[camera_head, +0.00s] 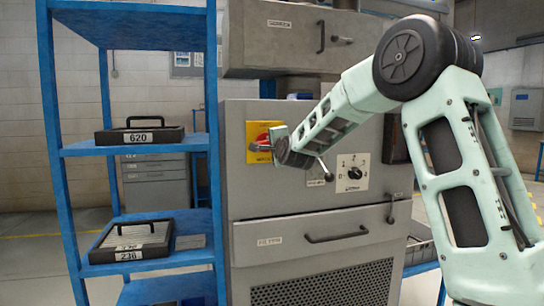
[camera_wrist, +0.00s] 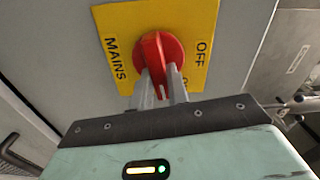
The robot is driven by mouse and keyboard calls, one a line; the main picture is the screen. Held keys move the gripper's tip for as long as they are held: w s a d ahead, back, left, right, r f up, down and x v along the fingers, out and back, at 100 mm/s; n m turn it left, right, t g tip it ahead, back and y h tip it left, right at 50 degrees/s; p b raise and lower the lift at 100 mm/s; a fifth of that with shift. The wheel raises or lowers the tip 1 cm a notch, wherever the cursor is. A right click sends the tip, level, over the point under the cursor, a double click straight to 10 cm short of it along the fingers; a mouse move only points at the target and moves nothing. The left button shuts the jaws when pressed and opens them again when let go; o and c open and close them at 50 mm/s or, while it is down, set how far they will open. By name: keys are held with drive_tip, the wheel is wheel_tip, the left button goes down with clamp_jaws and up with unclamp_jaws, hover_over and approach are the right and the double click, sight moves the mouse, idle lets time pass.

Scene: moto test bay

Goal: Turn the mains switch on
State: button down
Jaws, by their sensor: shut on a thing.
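The mains switch is a red rotary knob (camera_wrist: 158,50) on a yellow plate (camera_wrist: 118,22) in the wrist view. The plate reads MAINS on the left and OFF at the upper right; another label at the lower right is partly hidden by a finger. My gripper (camera_wrist: 161,86) is shut on the knob's raised grip, with one finger on each side. In the head view, the yellow plate (camera_head: 250,155) is on the grey cabinet front, and my gripper (camera_head: 272,148) reaches it from the right, covering part of the red knob (camera_head: 262,138).
A black selector dial (camera_head: 354,173) on a white plate sits right of the switch. A drawer handle (camera_head: 338,236) and small levers stick out of the grey cabinet (camera_head: 240,200). A blue shelf rack (camera_head: 62,150) holding black cases stands close on the left.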

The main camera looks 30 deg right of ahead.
drive_tip(key=shift+f+m+b, duration=0.2)
drive_tip(key=shift+m+b, duration=0.6)
drive_tip(key=shift+b, duration=0.1)
drive_tip(key=shift+d, duration=0.1)
drive_tip(key=c, duration=1.4)
unclamp_jaws()
drive_tip(key=shift+o, duration=0.2)
drive_tip(key=shift+s, duration=0.1)
drive_tip(key=b+v, duration=0.3)
drive_tip(key=v, duration=1.4)
drive_tip(key=shift+s+r, duration=0.1)
drive_tip(key=shift+r, duration=0.05)
